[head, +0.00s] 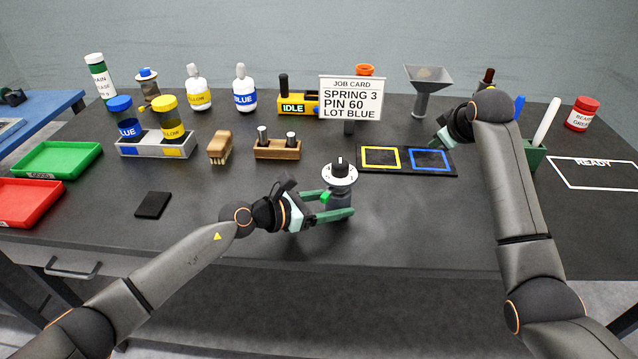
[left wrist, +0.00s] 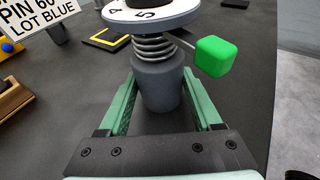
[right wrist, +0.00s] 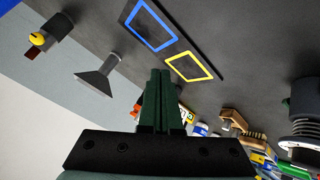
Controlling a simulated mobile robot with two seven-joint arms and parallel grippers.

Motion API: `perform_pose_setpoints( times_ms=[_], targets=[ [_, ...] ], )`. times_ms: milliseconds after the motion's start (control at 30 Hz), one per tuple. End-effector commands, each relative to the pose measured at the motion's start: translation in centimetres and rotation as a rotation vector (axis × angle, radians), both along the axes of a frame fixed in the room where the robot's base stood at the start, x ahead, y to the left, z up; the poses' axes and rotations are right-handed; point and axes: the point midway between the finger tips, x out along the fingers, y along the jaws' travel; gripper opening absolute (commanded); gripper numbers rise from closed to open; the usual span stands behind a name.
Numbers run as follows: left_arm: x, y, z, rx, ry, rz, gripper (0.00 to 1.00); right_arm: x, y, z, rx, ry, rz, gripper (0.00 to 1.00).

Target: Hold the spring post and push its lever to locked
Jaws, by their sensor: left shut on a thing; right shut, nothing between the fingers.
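The spring post (head: 341,198) stands upright on the dark bench, with a grey base, a coil spring and a white numbered dial (head: 340,174) with a black knob on top. My left gripper (head: 345,207) is shut around its grey base, which also shows between the fingers in the left wrist view (left wrist: 160,85). The lever's green tip (left wrist: 215,57) sticks out from the spring, and shows left of the post in the head view (head: 326,197). My right gripper (head: 437,141) is shut and empty above the back right of the bench; its closed fingers show in its wrist view (right wrist: 161,100).
A board with yellow (head: 381,158) and blue (head: 430,160) frames lies behind and right of the post. A job card (head: 351,98) reads SPRING 3, PIN 60, LOT BLUE. A wooden block with pins (head: 277,150) stands behind left. The bench right of the post is clear.

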Motion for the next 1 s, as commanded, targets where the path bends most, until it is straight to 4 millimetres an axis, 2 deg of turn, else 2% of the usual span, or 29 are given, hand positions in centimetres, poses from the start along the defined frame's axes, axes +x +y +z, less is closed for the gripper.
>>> perform_pose_setpoints(
  times_ms=[33,100,200,300,400,500,633,1000],
  targets=[
    [0.0,0.0,-0.1,0.001,0.001,0.0,0.0,-0.3,4.0,1.5,0.037,0.028,0.069,0.0],
    [0.0,0.0,-0.1,0.001,0.0,0.001,0.0,-1.5,8.8,2.9,0.077,0.084,0.155,0.0],
    [0.0,0.0,-0.1,0.001,0.0,0.001,0.0,-3.9,14.7,4.8,0.107,0.178,0.269,0.0],
    [0.0,0.0,-0.1,0.001,0.0,0.001,0.0,-6.9,19.2,6.2,0.106,0.276,0.362,0.0],
    [0.0,0.0,-0.1,0.001,0.0,0.001,0.0,-9.8,22.1,7.2,0.086,0.368,0.427,0.0],
    [0.0,0.1,-0.1,0.001,0.0,0.001,0.0,-12.0,23.8,7.8,0.062,0.439,0.465,0.0],
    [0.0,0.1,-0.1,0.001,0.0,0.001,0.0,-13.7,24.9,8.3,0.039,0.496,0.491,0.0],
    [0.0,0.1,-0.1,0.001,0.0,0.001,0.0,-14.4,25.2,8.4,0.032,0.518,0.499,0.0]
  ],
)
